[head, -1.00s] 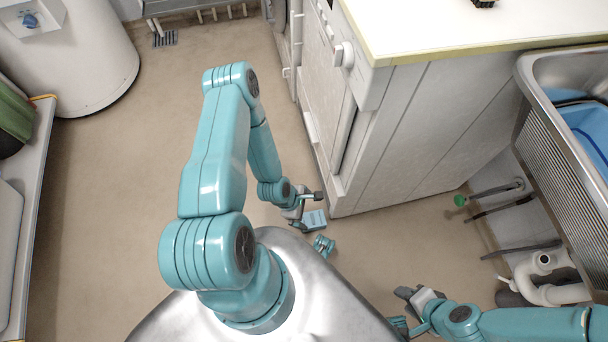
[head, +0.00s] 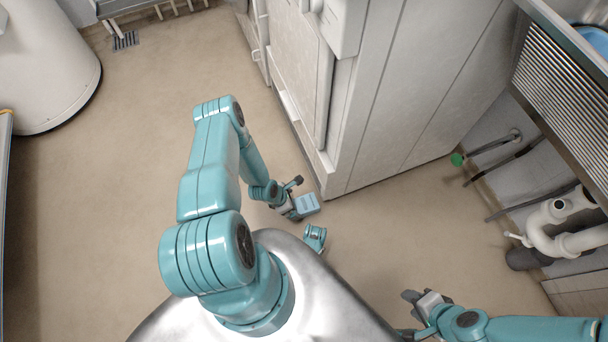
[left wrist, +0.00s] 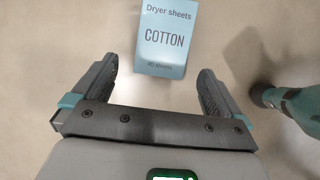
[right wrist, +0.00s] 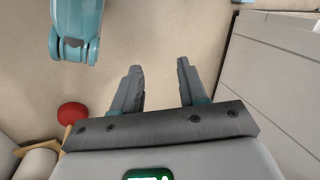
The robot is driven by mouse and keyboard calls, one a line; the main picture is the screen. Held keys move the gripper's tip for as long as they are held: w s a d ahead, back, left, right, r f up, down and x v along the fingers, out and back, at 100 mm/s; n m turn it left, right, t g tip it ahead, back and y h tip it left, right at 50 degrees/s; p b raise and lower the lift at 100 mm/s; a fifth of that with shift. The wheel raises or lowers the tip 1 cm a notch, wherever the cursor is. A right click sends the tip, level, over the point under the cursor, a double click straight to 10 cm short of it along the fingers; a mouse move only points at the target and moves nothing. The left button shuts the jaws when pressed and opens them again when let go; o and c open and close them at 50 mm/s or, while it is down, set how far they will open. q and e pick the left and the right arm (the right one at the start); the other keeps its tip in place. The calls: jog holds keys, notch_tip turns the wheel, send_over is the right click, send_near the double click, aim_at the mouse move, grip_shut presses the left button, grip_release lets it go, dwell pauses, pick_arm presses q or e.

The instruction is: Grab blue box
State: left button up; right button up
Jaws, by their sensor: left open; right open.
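The blue box (head: 307,204) lies on the floor near the foot of the white cabinet in the head view. In the left wrist view the blue box (left wrist: 165,40) reads "Dryer sheets COTTON", and its near end lies between and just ahead of the fingertips. My left gripper (head: 294,196) is beside the box; it is open with nothing held, as the left wrist view (left wrist: 158,73) shows. I cannot tell its height above the box. My right gripper (head: 414,301) is open and empty over bare floor, also in the right wrist view (right wrist: 159,68).
The white cabinet (head: 390,120) stands just beyond the box. Pipes (head: 550,220) and a metal sink unit (head: 565,75) are at the right. A white tank (head: 45,65) is at the far left. The floor (head: 110,200) at left is clear. A red round object (right wrist: 72,113) shows in the right wrist view.

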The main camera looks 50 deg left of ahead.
pick_arm(q)
jog(key=b+x, duration=0.2)
jog(key=x, duration=0.2)
jog(key=shift+f+b, duration=0.35)
jog(key=shift+f, duration=0.05)
jog(key=shift+w+d+f, duration=0.15)
jog(key=shift+f, duration=0.25)
pick_arm(e)
jog(key=f, duration=0.1)
jog(key=w+f, duration=0.1)
jog(key=f, duration=0.1)
jog(key=shift+w+d+t, duration=0.2)
jog(key=shift+w+t, duration=0.1)
jog(key=shift+r, duration=0.1)
pick_arm(q)
jog(key=c, duration=1.1)
